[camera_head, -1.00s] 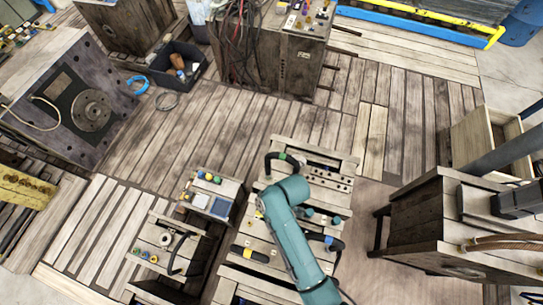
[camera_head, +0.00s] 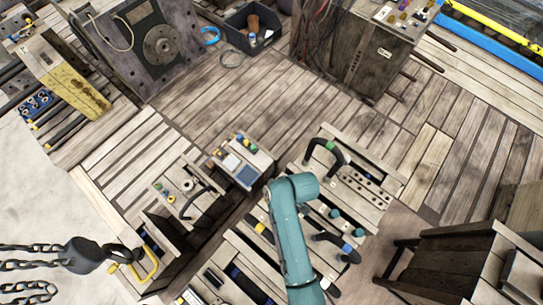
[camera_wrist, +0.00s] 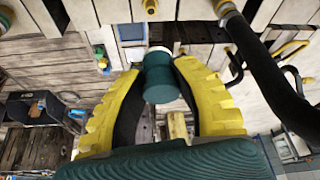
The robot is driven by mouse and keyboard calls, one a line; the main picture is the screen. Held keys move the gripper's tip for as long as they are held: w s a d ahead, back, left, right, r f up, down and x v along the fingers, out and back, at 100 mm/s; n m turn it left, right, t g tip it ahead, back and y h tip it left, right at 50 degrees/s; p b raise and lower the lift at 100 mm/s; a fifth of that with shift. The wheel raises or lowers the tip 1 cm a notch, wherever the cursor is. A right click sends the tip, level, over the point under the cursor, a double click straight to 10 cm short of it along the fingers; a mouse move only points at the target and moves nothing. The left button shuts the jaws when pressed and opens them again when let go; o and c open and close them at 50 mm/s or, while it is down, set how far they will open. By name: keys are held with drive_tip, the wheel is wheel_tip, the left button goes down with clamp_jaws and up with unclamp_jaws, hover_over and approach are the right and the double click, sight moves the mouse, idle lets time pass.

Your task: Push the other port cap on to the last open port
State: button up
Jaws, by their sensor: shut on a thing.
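In the wrist view my gripper (camera_wrist: 158,70) has its two yellow-edged fingers closed around a dark green, round, stepped cap (camera_wrist: 162,82). A pale round piece sits at the cap's far end, and I cannot tell whether the two touch. In the head view my teal arm reaches over a slatted wooden bench (camera_head: 232,250) and hides the gripper and the held cap. Small teal round pieces (camera_head: 335,213) show on the bench just right of the arm. I cannot make out an open port in either view.
A black curved hose with a green band (camera_head: 329,147) and a block with holes (camera_head: 365,187) lie beyond the arm. A small box with coloured caps (camera_head: 243,160) stands left. A chain with a dark hook block (camera_head: 85,254) is at lower left. Bare floor planks lie behind.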

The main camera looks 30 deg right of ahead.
wheel_tip(320, 180, down, 8)
drive_tip(key=b, duration=0.4)
drive_tip(key=shift+r, duration=0.15)
drive_tip(key=shift+f, duration=0.2)
drive_tip(key=shift+f, duration=0.2)
idle(0.8)
drive_tip(key=shift+f, duration=0.1)
idle(0.4)
drive_tip(key=shift+f, duration=0.35)
drive_tip(key=shift+f+b, duration=0.6)
drive_tip(key=shift+f, duration=0.25)
idle(1.5)
drive_tip(key=o, duration=1)
drive_tip(key=shift+c, duration=0.2)
